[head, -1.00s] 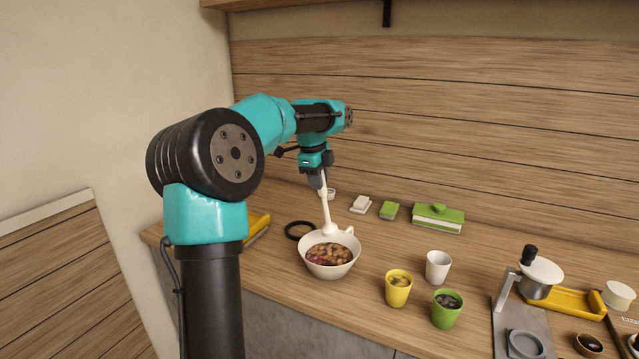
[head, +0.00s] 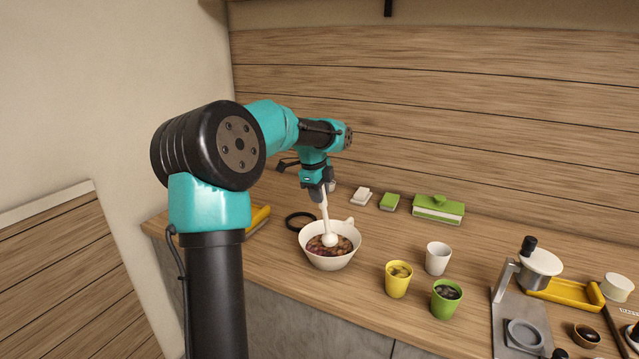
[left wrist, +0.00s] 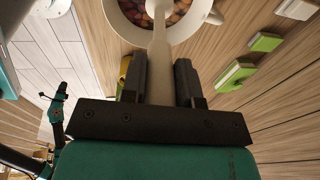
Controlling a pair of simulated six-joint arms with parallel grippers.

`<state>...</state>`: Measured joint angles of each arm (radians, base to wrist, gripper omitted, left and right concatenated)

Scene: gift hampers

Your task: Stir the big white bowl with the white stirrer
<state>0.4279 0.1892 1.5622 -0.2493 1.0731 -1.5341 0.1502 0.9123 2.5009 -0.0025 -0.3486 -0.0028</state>
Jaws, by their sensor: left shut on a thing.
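The big white bowl (head: 322,261) stands on the wooden counter and holds brown and dark red round pieces. The white stirrer (head: 325,212) slants down into it, with its rounded head (head: 330,239) among the pieces near the middle of the bowl. My left gripper (head: 319,194) is shut on the stirrer's upper handle, above the bowl. In the left wrist view the handle (left wrist: 160,75) runs between the two fingers (left wrist: 160,82) toward the bowl (left wrist: 203,12), whose far part is cut off by the frame. My right gripper is not in view.
A yellow cup (head: 398,280), a green cup (head: 445,299) and a white cup (head: 437,258) stand right of the bowl. A black ring (head: 300,221) lies behind it. A green box (head: 438,209) is near the wall. A coffee machine (head: 503,283) stands at the right.

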